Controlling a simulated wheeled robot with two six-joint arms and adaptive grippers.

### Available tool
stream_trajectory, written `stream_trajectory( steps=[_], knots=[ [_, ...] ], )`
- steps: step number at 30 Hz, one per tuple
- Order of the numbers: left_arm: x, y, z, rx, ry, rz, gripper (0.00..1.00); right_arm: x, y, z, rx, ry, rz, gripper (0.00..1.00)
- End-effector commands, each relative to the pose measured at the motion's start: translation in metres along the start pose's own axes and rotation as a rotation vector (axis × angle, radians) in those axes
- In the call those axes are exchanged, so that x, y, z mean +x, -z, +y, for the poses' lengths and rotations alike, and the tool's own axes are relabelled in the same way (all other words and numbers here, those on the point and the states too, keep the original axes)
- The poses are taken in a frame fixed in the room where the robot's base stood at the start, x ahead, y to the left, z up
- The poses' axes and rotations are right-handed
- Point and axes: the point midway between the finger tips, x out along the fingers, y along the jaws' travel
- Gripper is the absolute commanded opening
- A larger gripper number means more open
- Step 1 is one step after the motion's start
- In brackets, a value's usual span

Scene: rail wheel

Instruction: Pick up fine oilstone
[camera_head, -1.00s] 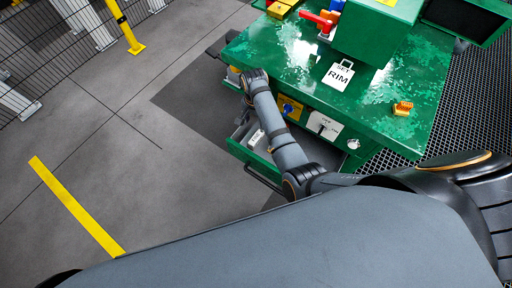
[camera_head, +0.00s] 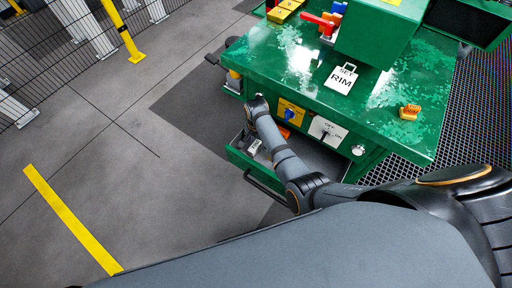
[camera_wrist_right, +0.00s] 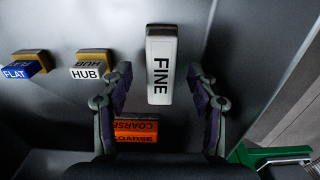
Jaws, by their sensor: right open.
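The fine oilstone (camera_wrist_right: 161,68) is a pale block with a black FINE label, lying in the grey drawer in the right wrist view. My right gripper (camera_wrist_right: 160,74) is open and empty, one finger to each side of the block, with no clear contact showing. How far the fingertips are above the drawer floor is unclear. In the head view my right gripper (camera_head: 255,106) is at the end of the arm over the drawer, its fingers mostly hidden. An orange COARSE block (camera_wrist_right: 137,131) lies nearer the palm. My left gripper is out of view.
HUB (camera_wrist_right: 86,70) and FLAT (camera_wrist_right: 22,68) blocks lie left of the fine oilstone.

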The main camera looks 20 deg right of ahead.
Motion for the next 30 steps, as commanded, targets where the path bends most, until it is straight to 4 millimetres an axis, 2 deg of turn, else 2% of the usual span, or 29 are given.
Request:
stream_trajectory(
  steps=[1, 3, 11, 24, 30],
  knots=[
    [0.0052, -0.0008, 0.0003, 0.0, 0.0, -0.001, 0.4, 0.0096, 0.0, -0.0005, 0.0, -0.001, -0.001, 0.59],
    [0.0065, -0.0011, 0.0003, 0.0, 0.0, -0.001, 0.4, 0.0154, 0.0002, -0.0008, 0.0, 0.001, 0.0, 0.59],
    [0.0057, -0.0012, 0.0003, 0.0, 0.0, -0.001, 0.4, 0.0169, 0.0002, -0.0008, 0.0, 0.002, 0.001, 0.58],
    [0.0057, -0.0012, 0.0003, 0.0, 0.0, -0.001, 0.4, 0.0169, 0.0001, -0.0006, 0.0, 0.001, 0.001, 0.0],
    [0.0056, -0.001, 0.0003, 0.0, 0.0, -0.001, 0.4, 0.0166, 0.0002, -0.0009, 0.0, 0.002, 0.001, 0.0]
  ],
)
